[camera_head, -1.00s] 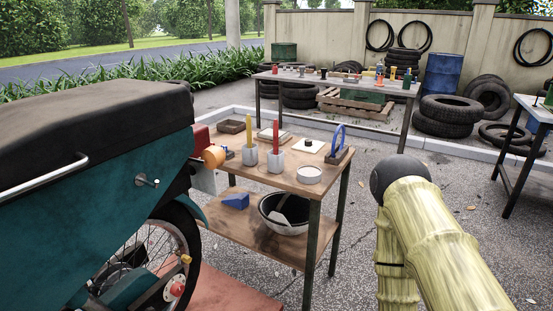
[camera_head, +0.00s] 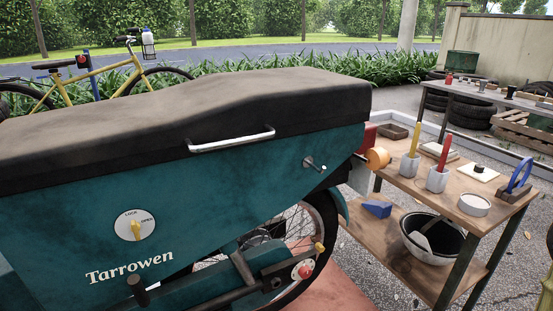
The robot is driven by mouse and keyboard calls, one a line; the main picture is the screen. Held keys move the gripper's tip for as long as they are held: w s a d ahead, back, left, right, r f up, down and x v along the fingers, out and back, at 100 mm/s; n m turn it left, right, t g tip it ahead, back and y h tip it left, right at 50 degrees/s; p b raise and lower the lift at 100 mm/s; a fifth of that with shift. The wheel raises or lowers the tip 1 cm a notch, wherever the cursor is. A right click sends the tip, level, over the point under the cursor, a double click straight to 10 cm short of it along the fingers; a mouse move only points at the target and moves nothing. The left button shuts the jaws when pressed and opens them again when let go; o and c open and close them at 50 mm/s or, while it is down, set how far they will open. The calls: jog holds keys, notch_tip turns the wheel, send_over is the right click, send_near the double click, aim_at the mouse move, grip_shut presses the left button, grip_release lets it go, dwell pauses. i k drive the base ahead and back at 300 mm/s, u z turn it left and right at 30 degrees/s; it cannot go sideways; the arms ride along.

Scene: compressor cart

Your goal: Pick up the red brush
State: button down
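The red brush (camera_head: 443,152) appears as a slim red shape standing upright in a small pale faceted holder (camera_head: 437,180) on the wooden cart's top shelf (camera_head: 408,187). Its lower end is hidden inside the holder. A similar yellow one (camera_head: 415,138) stands in a matching holder (camera_head: 409,166) to its left. My gripper is not in view. Only a sliver of my arm shows at the right edge, to the right of the cart.
A large teal machine with a black cover (camera_head: 190,110) fills the left and middle, close beside the cart. A white tin (camera_head: 474,205) and blue-handled tool (camera_head: 519,175) share the top shelf. A bowl (camera_head: 432,240) and blue wedge (camera_head: 377,208) sit below. A workbench (camera_head: 500,98) stands behind.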

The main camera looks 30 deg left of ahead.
aim_at(448, 140)
jog(key=z, duration=0.1)
jog(key=k, duration=0.5)
jog(key=z, duration=0.95)
jog(key=i, duration=0.7)
jog(key=u, duration=1.7)
